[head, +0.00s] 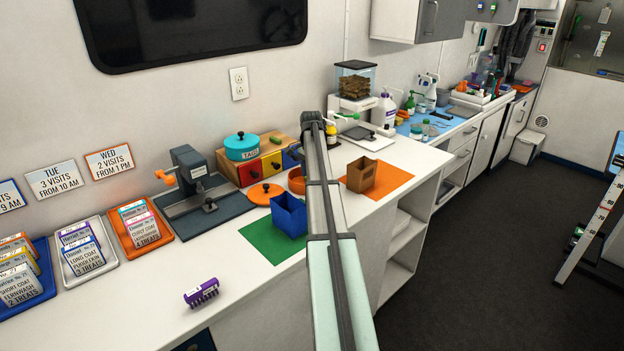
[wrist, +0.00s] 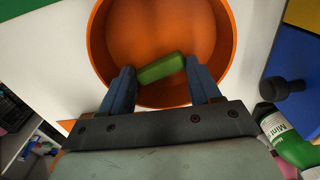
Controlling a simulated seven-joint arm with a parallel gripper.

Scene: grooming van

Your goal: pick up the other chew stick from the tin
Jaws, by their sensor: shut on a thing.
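The chew stick (wrist: 161,68) is a short green piece in the wrist view. It lies crosswise between the two blue-grey fingers of my gripper (wrist: 162,75), which is shut on its ends. The round orange tin (wrist: 225,45) is open and lies around and below the fingertips. I cannot tell whether the stick is clear of the tin's floor. No other stick shows in the visible part of the tin. In the head view the tin (head: 297,181) is mostly hidden behind my arm, and my gripper is hidden too.
An orange lid (head: 266,193) lies left of the tin. A blue box (head: 288,216) on a green mat (head: 262,240) and a brown box (head: 361,176) on an orange mat (head: 396,180) stand nearby. A green bottle (wrist: 285,135) is close on the gripper's right.

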